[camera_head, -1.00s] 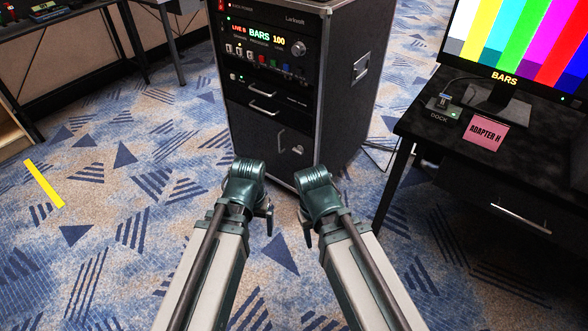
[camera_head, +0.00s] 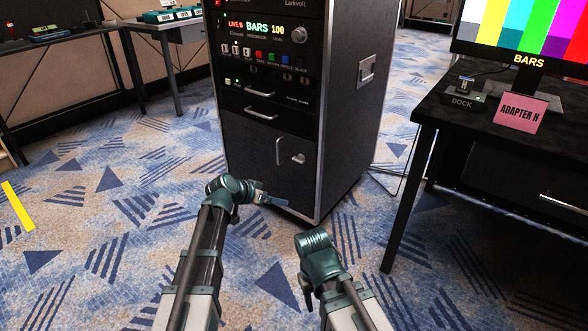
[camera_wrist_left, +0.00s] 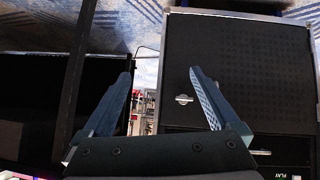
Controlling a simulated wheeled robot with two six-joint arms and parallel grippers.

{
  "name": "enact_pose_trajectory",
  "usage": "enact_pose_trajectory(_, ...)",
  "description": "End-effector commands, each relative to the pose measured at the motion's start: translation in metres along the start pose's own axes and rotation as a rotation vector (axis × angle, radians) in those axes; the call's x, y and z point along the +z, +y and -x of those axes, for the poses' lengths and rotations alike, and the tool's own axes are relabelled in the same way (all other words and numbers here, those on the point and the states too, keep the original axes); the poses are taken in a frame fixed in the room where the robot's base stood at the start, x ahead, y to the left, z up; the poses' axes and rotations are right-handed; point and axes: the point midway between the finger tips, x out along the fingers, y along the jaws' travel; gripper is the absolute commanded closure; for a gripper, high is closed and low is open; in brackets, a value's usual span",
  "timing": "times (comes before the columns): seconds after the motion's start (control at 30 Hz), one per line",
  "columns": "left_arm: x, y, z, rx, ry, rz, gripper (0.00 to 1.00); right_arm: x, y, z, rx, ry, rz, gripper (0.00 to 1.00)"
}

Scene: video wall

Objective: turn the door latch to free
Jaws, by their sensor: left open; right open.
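The door latch (camera_head: 298,158) is a small silver turn-knob on the lower black door (camera_head: 255,165) of the equipment rack, right of an upright door handle (camera_head: 280,151). The latch also shows in the left wrist view (camera_wrist_left: 183,99), near the right finger. My left gripper (camera_head: 272,198) is in front of the rack, below the latch and apart from it, pointing right. In the left wrist view its fingers (camera_wrist_left: 162,82) are spread with nothing between them. My right gripper (camera_head: 305,292) hangs lower, clear of the rack, open; its fingers show only partly.
A black desk (camera_head: 455,135) with a colour-bar monitor (camera_head: 530,35), a dock (camera_head: 468,92) and a pink "ADAPTER H" card (camera_head: 520,112) stands at right. Another table (camera_head: 160,22) is at back left. Patterned carpet left of the rack is open, with a yellow strip (camera_head: 17,205).

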Motion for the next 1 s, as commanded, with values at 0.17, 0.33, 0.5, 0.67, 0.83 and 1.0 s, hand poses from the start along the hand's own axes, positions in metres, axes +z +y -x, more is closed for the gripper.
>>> enact_pose_trajectory(0.17,-0.079,-0.037,-0.017,-0.025,0.231,-0.103,0.05,0.000,0.000,0.001,0.000,0.000,0.000,0.50)
enact_pose_trajectory(0.33,-0.106,-0.051,-0.017,-0.055,0.322,-0.144,0.05,0.000,0.000,0.001,0.000,0.000,0.000,0.50)
enact_pose_trajectory(0.5,-0.108,-0.052,-0.018,-0.059,0.333,-0.148,0.05,0.000,0.000,-0.001,0.000,0.000,0.000,0.50)
enact_pose_trajectory(0.67,-0.113,-0.054,-0.036,-0.057,0.331,-0.149,0.05,-0.001,-0.001,-0.009,0.000,0.000,0.000,0.50)
enact_pose_trajectory(0.83,-0.123,-0.056,-0.070,-0.057,0.331,-0.149,0.05,-0.001,-0.002,-0.023,0.000,0.001,0.000,0.50)
enact_pose_trajectory(1.0,-0.135,-0.056,-0.102,-0.057,0.330,-0.149,0.05,-0.002,-0.004,-0.036,0.000,0.002,0.000,0.50)
